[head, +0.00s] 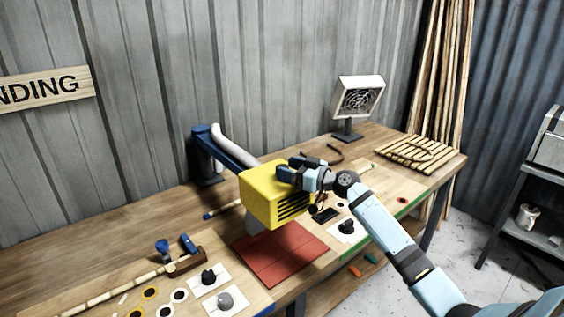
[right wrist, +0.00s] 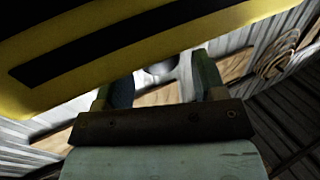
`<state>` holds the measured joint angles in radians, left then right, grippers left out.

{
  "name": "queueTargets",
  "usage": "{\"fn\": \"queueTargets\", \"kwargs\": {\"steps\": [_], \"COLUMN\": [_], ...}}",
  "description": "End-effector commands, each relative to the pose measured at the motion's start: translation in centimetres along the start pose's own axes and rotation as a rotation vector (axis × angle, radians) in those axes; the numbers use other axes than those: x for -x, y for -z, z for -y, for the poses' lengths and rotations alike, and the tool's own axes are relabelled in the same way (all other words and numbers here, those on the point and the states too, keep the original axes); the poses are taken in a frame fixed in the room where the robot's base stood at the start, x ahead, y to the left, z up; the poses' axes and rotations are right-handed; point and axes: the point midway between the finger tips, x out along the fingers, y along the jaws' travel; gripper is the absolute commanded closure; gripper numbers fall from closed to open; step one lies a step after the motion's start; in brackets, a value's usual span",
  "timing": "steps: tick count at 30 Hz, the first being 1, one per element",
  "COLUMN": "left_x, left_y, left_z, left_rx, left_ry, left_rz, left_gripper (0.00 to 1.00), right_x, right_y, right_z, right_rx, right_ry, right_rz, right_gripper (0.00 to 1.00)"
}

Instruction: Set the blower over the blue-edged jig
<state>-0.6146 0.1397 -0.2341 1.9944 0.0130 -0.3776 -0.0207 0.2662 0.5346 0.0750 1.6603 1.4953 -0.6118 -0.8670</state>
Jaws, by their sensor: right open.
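The blower is a yellow box (head: 268,197) with dark slots, carried on a blue swing arm (head: 233,152) with a pale hose. Its pale nozzle points down over a red mat (head: 281,255), right of the blue-edged jig. The blue-edged jig (head: 255,292) is the board at the lower left, its blue edge just showing at the bottom. My right gripper (head: 291,172) is at the blower's upper right side. In the right wrist view its fingers (right wrist: 158,84) are apart, with the blower's yellow side (right wrist: 130,72) close above; a grey rounded part shows between them. My left gripper is out of view.
The green-edged jig (head: 388,214) lies to the right of the mat. A square fan heater (head: 358,98) stands at the back, and a slatted bamboo rack (head: 416,151) lies at the right end.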

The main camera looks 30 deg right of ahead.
Motion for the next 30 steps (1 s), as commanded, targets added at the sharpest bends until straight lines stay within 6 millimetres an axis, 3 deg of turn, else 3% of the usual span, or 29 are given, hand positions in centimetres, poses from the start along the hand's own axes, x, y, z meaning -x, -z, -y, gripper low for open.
{"fn": "queueTargets", "kwargs": {"steps": [6,16,24,25,30], "left_x": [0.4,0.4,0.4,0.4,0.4], "left_y": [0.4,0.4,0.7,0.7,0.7], "left_z": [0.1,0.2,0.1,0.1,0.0], "left_rx": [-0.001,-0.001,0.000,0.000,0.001], "left_ry": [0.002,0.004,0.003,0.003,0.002], "left_rz": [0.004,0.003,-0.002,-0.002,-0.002], "left_gripper": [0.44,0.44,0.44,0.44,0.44], "right_x": [-2.2,-2.5,-2.5,-2.5,-2.7], "right_y": [0.0,-0.1,-0.1,-0.1,-0.1], "right_z": [0.0,0.0,0.0,0.0,0.0], "right_rx": [-0.001,0.000,0.000,0.000,0.000], "right_ry": [0.000,0.000,0.000,0.000,-0.001], "right_rz": [0.001,0.001,0.001,0.001,0.001], "right_gripper": [0.36,0.36,0.96,1.00,1.00]}}
